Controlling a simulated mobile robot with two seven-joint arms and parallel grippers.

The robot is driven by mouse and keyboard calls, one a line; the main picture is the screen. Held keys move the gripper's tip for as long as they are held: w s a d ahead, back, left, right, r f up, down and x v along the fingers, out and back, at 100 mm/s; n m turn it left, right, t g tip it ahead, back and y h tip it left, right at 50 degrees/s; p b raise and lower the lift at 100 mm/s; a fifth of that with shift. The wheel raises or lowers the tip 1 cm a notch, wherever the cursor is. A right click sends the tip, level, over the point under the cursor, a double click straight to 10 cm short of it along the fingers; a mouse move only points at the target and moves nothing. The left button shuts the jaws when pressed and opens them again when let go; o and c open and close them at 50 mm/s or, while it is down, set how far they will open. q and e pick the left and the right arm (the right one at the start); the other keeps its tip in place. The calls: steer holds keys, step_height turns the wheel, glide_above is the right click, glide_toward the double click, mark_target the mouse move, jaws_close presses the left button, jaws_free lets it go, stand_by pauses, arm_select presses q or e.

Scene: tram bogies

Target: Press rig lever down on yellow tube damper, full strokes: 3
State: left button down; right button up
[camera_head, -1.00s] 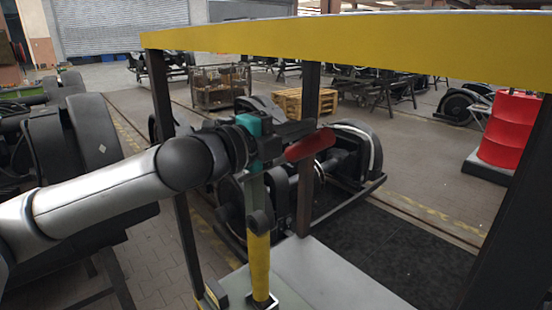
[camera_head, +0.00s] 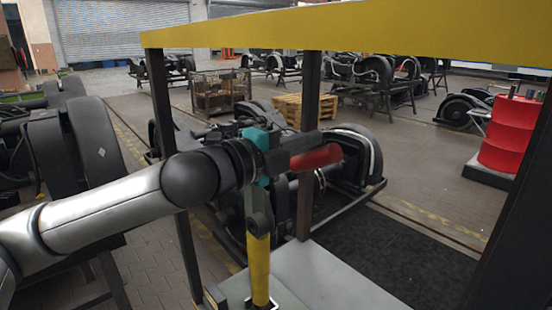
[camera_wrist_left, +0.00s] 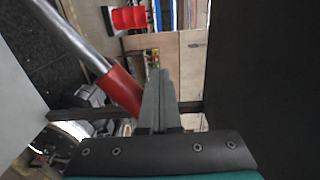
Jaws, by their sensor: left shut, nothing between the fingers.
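The yellow tube damper (camera_head: 259,268) stands upright, its grey-green upper end below my left wrist. The rig lever shows as a red grip (camera_head: 316,158) in the head view; in the wrist view, the red grip (camera_wrist_left: 121,90) has a bare metal rod (camera_wrist_left: 72,35) running up left. My left gripper (camera_head: 306,132) is shut and empty, its fingers just above the red grip. In the wrist view, the closed fingers (camera_wrist_left: 159,88) lie right beside the grip; whether they touch it I cannot tell. My wrist hides part of the lever. My right gripper is not in view.
A yellow beam (camera_head: 400,27) crosses above on dark posts (camera_head: 308,130). A pale bench top (camera_head: 345,280) lies below. Bogies stand behind and at left. A wooden pallet (camera_head: 304,108) and red drums (camera_head: 508,135) stand farther back.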

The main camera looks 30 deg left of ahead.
arm_select(q)
steer(key=shift+s+d+f+b, duration=0.25)
steer(key=shift+d+f+b, duration=0.15)
steer(key=shift+d+f, duration=0.3)
steer(key=shift+a+f, duration=0.1)
steer(key=shift+f, duration=0.1)
steer(key=shift+s+d+f+b, duration=0.2)
steer(key=shift+d+f+b, duration=0.3)
steer(key=shift+f, duration=0.3)
steer(key=shift+s+d+f+b, duration=0.15)
steer(key=shift+d+f+b, duration=0.2)
steer(key=shift+f+b, duration=0.3)
steer(key=shift+f, duration=0.1)
steer(key=shift+s+d+f+b, duration=0.1)
steer(key=shift+d+f+b, duration=0.15)
steer(key=shift+f, duration=0.25)
steer(key=shift+s+d+f+b, duration=0.1)
steer(key=shift+f+b, duration=0.15)
steer(key=shift+f, duration=0.25)
